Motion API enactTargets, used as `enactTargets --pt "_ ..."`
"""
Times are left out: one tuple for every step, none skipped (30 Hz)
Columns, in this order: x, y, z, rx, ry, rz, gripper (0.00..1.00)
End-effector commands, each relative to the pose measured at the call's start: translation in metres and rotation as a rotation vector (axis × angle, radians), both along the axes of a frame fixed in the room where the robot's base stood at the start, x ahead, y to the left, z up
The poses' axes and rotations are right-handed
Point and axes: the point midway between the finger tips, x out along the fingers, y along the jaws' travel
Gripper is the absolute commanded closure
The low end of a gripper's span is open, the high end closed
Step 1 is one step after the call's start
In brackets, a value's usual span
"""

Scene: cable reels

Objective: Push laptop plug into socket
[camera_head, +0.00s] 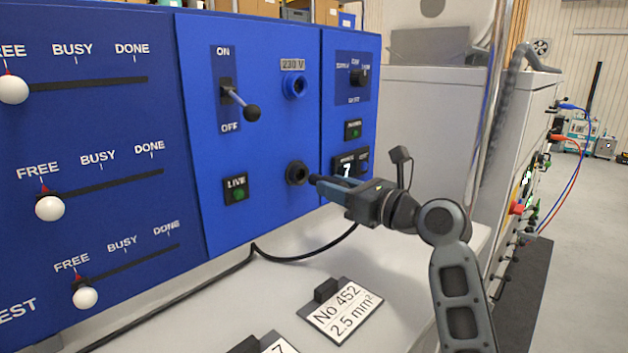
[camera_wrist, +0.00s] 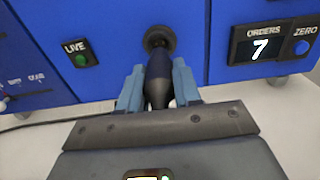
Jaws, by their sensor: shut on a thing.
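My gripper (camera_head: 338,189) is shut on a black plug (camera_wrist: 157,88), which sits between the two blue-grey fingers in the wrist view. In the head view the plug's dark tip (camera_head: 314,180) points left at a black round socket (camera_head: 296,172) low on the blue panel. The socket also shows in the wrist view (camera_wrist: 159,38), straight ahead of the plug. The tip is very close to the socket's rim; I cannot tell whether it touches or has entered. A blue round socket (camera_head: 295,86) under a "230 V" label sits higher on the panel.
A lever switch (camera_head: 241,105) and a green "LIVE" button (camera_head: 236,190) are left of the socket. An "ORDERS" display (camera_head: 347,169) reading 7 is to the right. A black cable (camera_head: 310,256) and a "No 452" plate (camera_head: 342,308) lie on the pale surface below.

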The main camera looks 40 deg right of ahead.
Motion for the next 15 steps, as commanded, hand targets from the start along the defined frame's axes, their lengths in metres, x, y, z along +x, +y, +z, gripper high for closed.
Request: enactTargets --pt "0.000 0.000 0.000 0.000 -0.001 0.000 1.00" --pt "0.000 0.000 0.000 0.000 -0.001 0.000 1.00" --pt "0.000 0.000 0.000 0.000 -0.001 0.000 1.00" --pt "0.000 0.000 0.000 0.000 -0.001 0.000 1.00" --pt "0.000 0.000 0.000 0.000 -0.001 0.000 1.00" --pt "0.000 0.000 0.000 0.000 -0.001 0.000 1.00" --pt "0.000 0.000 0.000 0.000 -0.001 0.000 1.00" --pt "-0.001 0.000 0.000 0.000 -0.001 0.000 1.00" --pt "-0.001 0.000 0.000 0.000 -0.001 0.000 1.00" --pt "-0.001 0.000 0.000 0.000 -0.001 0.000 1.00" --pt "-0.002 0.000 0.000 0.000 -0.001 0.000 1.00" --pt "-0.004 0.000 0.000 0.000 0.000 -0.001 1.00" --pt "-0.006 -0.001 0.000 0.000 0.000 -0.001 1.00" --pt "-0.008 -0.001 0.000 0.000 0.000 -0.001 1.00" --pt "-0.011 -0.001 0.000 0.001 0.000 -0.001 1.00"
